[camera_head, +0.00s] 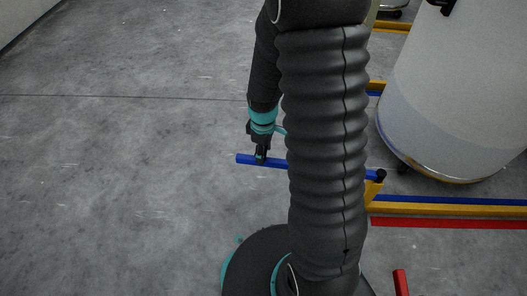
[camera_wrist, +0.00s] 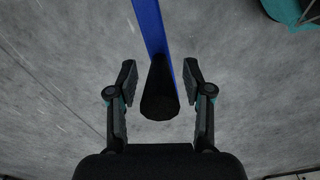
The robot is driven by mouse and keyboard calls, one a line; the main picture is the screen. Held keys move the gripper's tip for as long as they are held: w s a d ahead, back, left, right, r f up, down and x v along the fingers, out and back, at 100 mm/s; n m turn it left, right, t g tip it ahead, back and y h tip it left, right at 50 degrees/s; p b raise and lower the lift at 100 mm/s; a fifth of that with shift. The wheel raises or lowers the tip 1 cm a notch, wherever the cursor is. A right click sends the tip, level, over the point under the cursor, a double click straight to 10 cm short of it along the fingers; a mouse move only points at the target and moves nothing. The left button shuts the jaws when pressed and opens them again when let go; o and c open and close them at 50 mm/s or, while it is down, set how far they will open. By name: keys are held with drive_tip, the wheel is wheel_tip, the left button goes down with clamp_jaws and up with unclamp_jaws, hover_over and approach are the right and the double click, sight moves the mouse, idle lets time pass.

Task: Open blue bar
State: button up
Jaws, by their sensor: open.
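The blue bar (camera_head: 246,159) reaches left over the open floor in the head view, from a yellow bracket with a black cap (camera_head: 381,175). My arm hides its middle. My gripper (camera_head: 262,158) is at the bar near its left end. In the wrist view, the blue bar (camera_wrist: 150,25) runs down from the top edge to a black cylindrical handle (camera_wrist: 160,95). The handle lies between the two fingers of my gripper (camera_wrist: 160,72). The fingers are open, with a visible gap on each side of the handle.
A large white-grey drum (camera_head: 450,95) stands at the right. Yellow rails (camera_head: 450,209), a blue rail (camera_head: 480,201) and a red strip (camera_head: 450,223) run along the right side. A short red post (camera_head: 401,283) is at the bottom right. The grey floor at left is clear.

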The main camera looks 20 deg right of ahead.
wheel_tip(320, 180, up, 12)
drive_tip(key=shift+f, duration=0.25)
idle(0.6)
drive_tip(key=shift+m, duration=0.6)
drive_tip(key=shift+s+f+m, duration=0.15)
drive_tip(key=shift+s+m, duration=0.15)
drive_tip(key=shift+m, duration=0.2)
drive_tip(key=s+a+r+m+t+p, duration=0.1)
drive_tip(key=s+r+m+t+p, duration=0.1)
drive_tip(key=s+r, duration=0.3)
drive_tip(key=s+a+r+m+t+p, duration=0.1)
drive_tip(key=s+r+m+p, duration=0.2)
drive_tip(key=r, duration=0.9)
drive_tip(key=s+a+r+m+t+p, duration=0.2)
drive_tip(key=s+r+p, duration=0.2)
drive_tip(key=s+r, duration=0.3)
drive_tip(key=shift+s+r+m+t, duration=0.25)
drive_tip(key=shift+r+m+t, duration=0.05)
drive_tip(key=shift+r, duration=0.4)
